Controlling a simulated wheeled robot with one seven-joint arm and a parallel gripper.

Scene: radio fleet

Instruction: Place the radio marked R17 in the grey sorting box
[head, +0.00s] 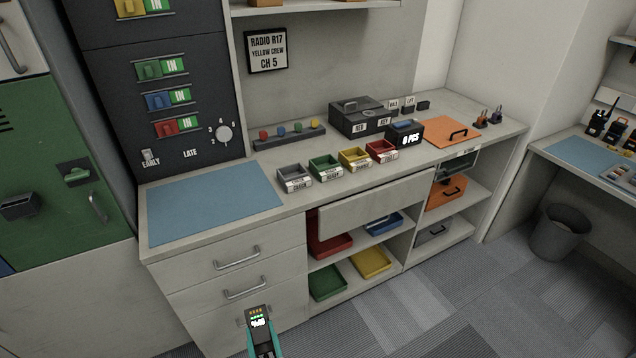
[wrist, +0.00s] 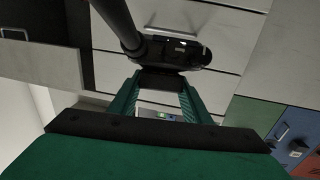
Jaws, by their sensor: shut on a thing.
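My gripper (head: 262,340), with teal fingers, is at the bottom of the head view, in front of the drawers and below the counter top. It is shut on a dark radio (head: 257,317) with a small lit display; I cannot read its marking. In the wrist view the fingers (wrist: 160,82) close on the black radio (wrist: 178,54), whose thick antenna points to the upper left. The grey sorting box (head: 294,178) is the leftmost of a row of small labelled boxes on the counter, and looks empty. It is up and right of my gripper.
Beside it stand green (head: 325,167), yellow (head: 355,158) and red (head: 381,150) boxes. A blue mat (head: 215,203) lies clear on the left of the counter. A drawer (head: 375,204) juts out below the boxes. A sign (head: 267,51) reads Radio R17, Yellow Crew, CH 5.

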